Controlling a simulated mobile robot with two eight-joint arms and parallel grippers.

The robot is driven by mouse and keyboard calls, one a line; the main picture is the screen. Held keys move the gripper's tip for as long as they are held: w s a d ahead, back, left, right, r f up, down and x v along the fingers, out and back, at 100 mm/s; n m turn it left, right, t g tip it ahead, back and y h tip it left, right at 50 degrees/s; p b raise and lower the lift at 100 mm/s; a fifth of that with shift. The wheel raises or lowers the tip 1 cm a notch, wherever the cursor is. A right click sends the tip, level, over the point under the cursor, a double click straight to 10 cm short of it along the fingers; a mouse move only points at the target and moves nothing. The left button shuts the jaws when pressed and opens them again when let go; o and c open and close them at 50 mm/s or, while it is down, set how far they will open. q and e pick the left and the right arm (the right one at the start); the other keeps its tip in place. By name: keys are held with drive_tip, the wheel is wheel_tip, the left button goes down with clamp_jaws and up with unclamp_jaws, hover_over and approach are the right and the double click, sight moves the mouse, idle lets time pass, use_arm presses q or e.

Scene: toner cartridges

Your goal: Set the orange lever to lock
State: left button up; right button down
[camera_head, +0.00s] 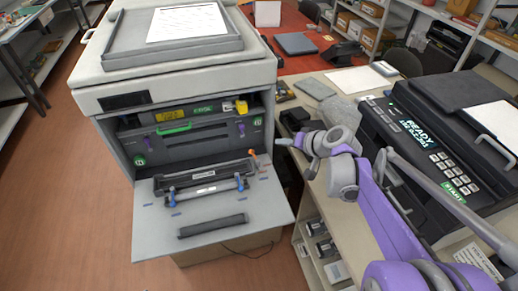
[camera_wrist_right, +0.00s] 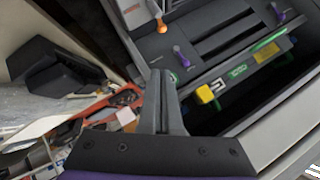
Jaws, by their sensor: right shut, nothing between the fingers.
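The orange lever (camera_head: 253,155) is a small orange-tipped piece at the right end of the black cartridge (camera_head: 205,177) on the printer's folded-down front door. The right wrist view shows the lever (camera_wrist_right: 161,24) beyond my fingertips and apart from them, near a purple lever (camera_wrist_right: 179,54). Its lock marking is too small to read. My right gripper (camera_head: 284,143) is to the right of the orange lever, beside the printer opening. Its fingers (camera_wrist_right: 162,85) are shut with nothing between them. My left gripper is in neither view.
The open door (camera_head: 165,234) carries a loose dark bar (camera_head: 212,226) and blue clips. A yellow block (camera_head: 241,107) and green handle (camera_head: 174,128) are in the printer opening. A second black machine (camera_head: 455,135) stands on the counter at right. Open floor lies left.

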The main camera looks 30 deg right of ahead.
drive_tip(key=shift+w+d, duration=0.1)
drive_tip(key=x, duration=0.9)
drive_tip(key=shift+w, duration=0.25)
drive_tip(key=a+f, duration=0.1)
drive_tip(key=w+a+f, duration=0.1)
drive_tip(key=f, duration=0.1)
drive_tip(key=shift+a+f, duration=0.2)
drive_tip(key=shift+f, duration=0.15)
